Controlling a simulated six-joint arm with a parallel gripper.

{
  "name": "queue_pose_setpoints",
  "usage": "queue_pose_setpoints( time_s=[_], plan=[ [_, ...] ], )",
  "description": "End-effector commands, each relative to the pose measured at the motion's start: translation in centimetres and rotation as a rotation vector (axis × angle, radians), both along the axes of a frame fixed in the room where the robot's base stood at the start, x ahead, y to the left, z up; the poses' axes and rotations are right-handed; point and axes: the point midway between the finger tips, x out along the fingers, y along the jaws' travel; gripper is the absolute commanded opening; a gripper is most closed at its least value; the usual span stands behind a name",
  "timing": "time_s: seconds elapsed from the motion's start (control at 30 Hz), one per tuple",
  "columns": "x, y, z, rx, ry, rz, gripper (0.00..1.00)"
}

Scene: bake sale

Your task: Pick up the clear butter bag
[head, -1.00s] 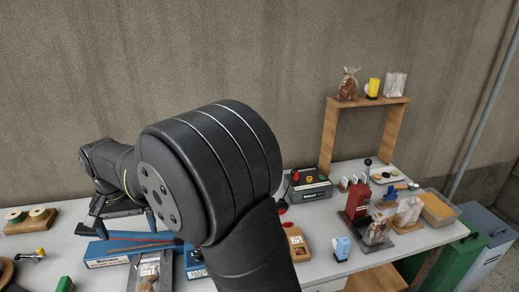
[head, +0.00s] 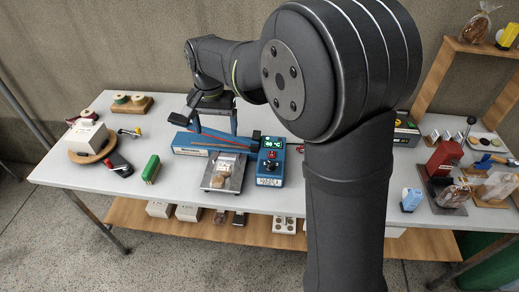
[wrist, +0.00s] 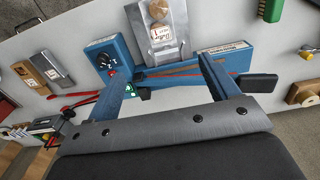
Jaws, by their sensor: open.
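A small clear bag with a white label, its print looking like "Butter", lies on a grey metal plate (head: 212,186) at the front of the blue sealer (head: 192,144). In the head view the bag (head: 227,165) is at the left centre; in the wrist view its label (wrist: 162,33) is at the top, with brown contents around it. My gripper (head: 213,122) is open and empty above the back of the sealer. In the wrist view its fingers (wrist: 167,72) stand wide apart over the sealer, with the bag beyond them.
A blue control box (head: 270,164) with a display stands right of the plate. A green stapler-like item (head: 151,169), a black item (head: 119,165) and a white box on a wooden round (head: 87,138) lie left. A red press (head: 443,160) and a bagged item are right. The front table strip is clear.

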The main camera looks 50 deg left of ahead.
Motion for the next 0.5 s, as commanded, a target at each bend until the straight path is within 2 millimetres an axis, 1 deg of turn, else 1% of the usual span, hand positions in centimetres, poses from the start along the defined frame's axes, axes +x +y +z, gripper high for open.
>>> queue_pose_setpoints(
  time_s=[0.07,0.17,0.27,0.5],
  plan=[
    [-0.2,-1.1,0.1,0.001,0.0,-0.001,0.8],
    [-0.2,-1.4,-0.6,0.0,0.0,-0.001,0.8],
    [-0.2,-1.4,-2.1,-0.002,0.001,-0.001,0.8],
    [-0.3,-1.4,-7.5,-0.004,0.001,-0.001,0.8]
  ],
)
